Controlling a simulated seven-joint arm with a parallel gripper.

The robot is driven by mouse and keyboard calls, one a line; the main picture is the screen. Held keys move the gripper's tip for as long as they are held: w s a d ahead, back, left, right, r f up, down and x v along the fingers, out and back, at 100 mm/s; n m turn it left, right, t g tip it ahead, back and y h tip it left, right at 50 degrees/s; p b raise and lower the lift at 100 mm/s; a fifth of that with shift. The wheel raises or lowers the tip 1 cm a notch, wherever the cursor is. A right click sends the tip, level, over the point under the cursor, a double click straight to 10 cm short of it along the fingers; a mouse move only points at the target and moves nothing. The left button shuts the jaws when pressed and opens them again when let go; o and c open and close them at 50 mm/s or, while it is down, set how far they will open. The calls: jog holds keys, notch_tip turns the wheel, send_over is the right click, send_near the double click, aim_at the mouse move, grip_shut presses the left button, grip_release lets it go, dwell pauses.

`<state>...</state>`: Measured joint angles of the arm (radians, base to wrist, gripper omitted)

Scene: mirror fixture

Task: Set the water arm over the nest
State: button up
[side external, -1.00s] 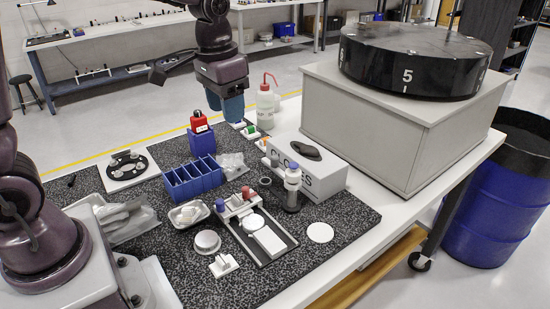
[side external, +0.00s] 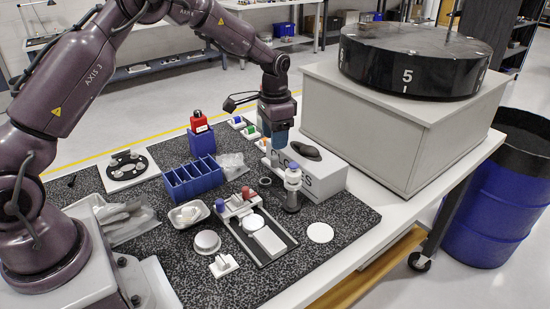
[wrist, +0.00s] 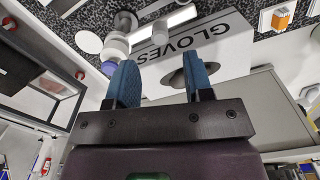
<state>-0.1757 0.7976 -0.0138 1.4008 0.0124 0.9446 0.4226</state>
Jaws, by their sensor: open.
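A black-framed fixture (side external: 283,251) lies on the speckled mat, with a blue knob (side external: 220,206) and a red knob (side external: 247,193) at its back end. A white round piece (side external: 253,222) and a white rectangular plate (side external: 269,241) lie in it. Nothing is labelled, so I cannot tell which part is the water arm or the nest. My gripper (side external: 280,140) hangs behind and above the fixture, by the left end of the glove box (side external: 325,178). In the wrist view my gripper (wrist: 158,70) has its blue fingers apart with nothing between them.
A blue-capped bottle (side external: 292,180) stands between the glove box and fixture. A blue divided bin (side external: 190,180), red-topped holder (side external: 201,139) and white tray (side external: 188,214) are to the left. A large grey box (side external: 385,130) rises at back right.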

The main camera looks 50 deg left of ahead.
aim_at(275, 157)
notch_tip(275, 157, down, 7)
jog(key=shift+r, duration=0.1)
dwell(0.3)
grip_shut()
